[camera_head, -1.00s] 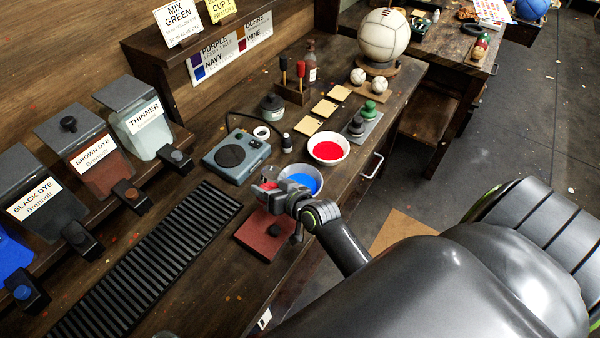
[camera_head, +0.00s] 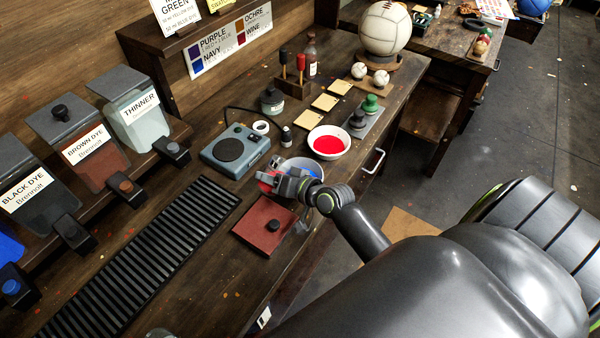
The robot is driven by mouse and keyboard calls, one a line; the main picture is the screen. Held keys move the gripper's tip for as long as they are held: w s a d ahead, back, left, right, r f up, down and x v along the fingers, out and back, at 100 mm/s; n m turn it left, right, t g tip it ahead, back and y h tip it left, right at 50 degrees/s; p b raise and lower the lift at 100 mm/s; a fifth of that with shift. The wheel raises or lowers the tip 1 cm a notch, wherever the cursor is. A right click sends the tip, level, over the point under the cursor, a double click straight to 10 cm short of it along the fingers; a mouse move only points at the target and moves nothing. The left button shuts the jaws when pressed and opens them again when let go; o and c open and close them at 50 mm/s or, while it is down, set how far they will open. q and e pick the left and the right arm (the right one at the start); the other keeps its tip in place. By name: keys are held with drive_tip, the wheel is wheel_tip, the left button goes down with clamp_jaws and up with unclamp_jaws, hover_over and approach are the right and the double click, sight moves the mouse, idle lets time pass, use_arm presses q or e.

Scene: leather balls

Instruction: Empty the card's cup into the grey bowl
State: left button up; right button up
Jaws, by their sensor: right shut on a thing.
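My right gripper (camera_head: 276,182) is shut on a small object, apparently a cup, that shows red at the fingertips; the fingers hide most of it. It is at the near left side of the grey bowl (camera_head: 304,162), whose rim shows behind the fingers. I cannot tell whether the cup is over the bowl or tilted. The bowl's contents are mostly hidden by the gripper, with a bit of blue showing. The yellow card (camera_head: 217,8) stands on the shelf, cut off at the top edge. My left gripper is not in view.
A white bowl of red liquid (camera_head: 328,143) stands just beyond. Dye dispensers (camera_head: 88,152) and a black slatted grate (camera_head: 140,255) line the left.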

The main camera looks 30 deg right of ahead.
drive_tip(key=shift+r+m+y+b, duration=0.15)
drive_tip(key=shift+m+y+b, duration=0.45)
drive_tip(key=shift+m, duration=0.1)
idle(0.6)
drive_tip(key=shift+f+m+y+b, duration=0.7)
drive_tip(key=shift+m+b, duration=0.5)
drive_tip(key=shift+b, duration=0.7)
idle(0.5)
drive_tip(key=shift+w+d+r+m+t+y+b, duration=0.1)
drive_tip(key=shift+d+r+m+t+y+b, duration=0.1)
drive_tip(key=shift+d+r+m+b, duration=0.25)
drive_tip(key=shift+w+d+r+m+t+y+b, duration=0.1)
drive_tip(key=shift+d+m+t+b, duration=0.15)
drive_tip(key=shift+d, duration=0.25)
idle(1.0)
drive_tip(key=shift+d+r+m+y+b, duration=0.3)
drive_tip(key=shift+r+m+y+b, duration=0.15)
drive_tip(key=shift+m+b, duration=0.3)
idle(1.6)
